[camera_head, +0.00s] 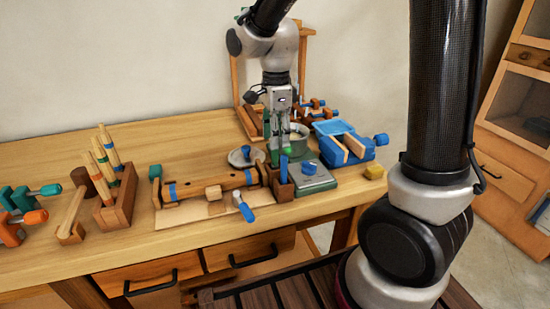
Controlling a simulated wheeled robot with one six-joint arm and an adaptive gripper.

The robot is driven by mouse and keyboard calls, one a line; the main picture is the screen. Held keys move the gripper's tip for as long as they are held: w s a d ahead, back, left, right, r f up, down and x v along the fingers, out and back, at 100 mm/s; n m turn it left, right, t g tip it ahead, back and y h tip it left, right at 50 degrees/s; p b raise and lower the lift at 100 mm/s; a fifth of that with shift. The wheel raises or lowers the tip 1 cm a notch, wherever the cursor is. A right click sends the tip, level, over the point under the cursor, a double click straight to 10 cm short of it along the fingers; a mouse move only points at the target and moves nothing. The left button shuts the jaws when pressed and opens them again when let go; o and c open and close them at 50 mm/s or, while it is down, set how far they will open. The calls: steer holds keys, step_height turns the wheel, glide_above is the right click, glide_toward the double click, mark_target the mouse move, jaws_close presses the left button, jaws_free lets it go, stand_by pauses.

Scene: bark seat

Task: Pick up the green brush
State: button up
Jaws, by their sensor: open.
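A small wooden holder (283,190) stands on the workbench, right of the middle. A narrow green upright piece (275,156), which looks like the green brush, rises from it beside a blue upright handle (284,166). My gripper (281,146) points down just above the holder, open, with its fingertips close to these handles. At this size I cannot tell whether the green piece is between the fingers or touching one. The lower part of the brush is hidden in the holder.
A long wooden clamp-like piece (210,187) lies left of the holder. A grey block on a green base (314,178) and a blue vise (345,148) stand to the right. A pale pot (298,136) is behind.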

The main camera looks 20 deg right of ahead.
mark_target(275, 164)
step_height(275, 164, down, 5)
steer(key=shift+s+a+f, duration=0.1)
steer(key=shift+a, duration=0.05)
jaws_close()
